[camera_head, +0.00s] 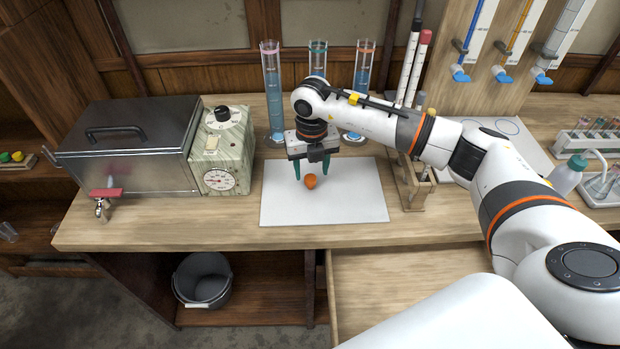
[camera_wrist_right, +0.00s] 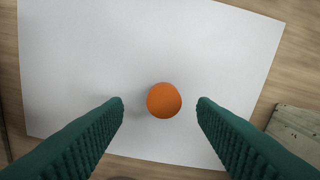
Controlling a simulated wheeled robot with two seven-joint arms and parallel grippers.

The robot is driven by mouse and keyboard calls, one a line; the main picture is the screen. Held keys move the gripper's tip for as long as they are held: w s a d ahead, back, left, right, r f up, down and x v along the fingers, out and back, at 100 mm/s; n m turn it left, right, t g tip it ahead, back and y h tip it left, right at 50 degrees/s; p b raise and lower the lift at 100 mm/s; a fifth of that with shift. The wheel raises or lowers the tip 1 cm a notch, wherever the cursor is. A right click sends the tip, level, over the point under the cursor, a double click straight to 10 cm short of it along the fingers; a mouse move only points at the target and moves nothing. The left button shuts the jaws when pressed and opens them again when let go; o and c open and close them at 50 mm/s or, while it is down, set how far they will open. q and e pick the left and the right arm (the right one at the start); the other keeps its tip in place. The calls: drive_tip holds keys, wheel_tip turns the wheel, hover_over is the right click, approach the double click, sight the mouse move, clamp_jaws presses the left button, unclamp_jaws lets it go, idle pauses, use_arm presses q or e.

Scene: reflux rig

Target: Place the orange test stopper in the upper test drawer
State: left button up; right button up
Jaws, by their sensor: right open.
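The orange test stopper (camera_head: 310,181) lies on a white sheet (camera_head: 345,205) on the bench. My right gripper (camera_head: 311,172) is open just above it, with its green fingers pointing down. In the right wrist view the stopper (camera_wrist_right: 164,100) shows between the two spread fingers (camera_wrist_right: 160,108), with a gap on either side. A drawer (camera_head: 400,285) below the bench front at centre right appears pulled out, with a bare wooden inside; my right arm hides part of it. I cannot tell whether it is the upper one. My left gripper is not in view.
A metal bath (camera_head: 130,150) with a red-handled tap and a dial box (camera_head: 222,155) stand left of the sheet. Tall blue cylinders (camera_head: 272,95) stand behind my gripper. A wooden stand (camera_head: 412,185) is right of the sheet. A grey bucket (camera_head: 202,280) sits under the bench.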

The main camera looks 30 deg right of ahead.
sight(310, 178)
drive_tip(key=f+p, duration=0.1)
drive_tip(key=f, duration=0.3)
drive_tip(key=shift+a+f, duration=0.15)
drive_tip(key=shift+a, duration=0.05)
drive_tip(key=shift+c, duration=0.5)
drive_tip(key=c, duration=1)
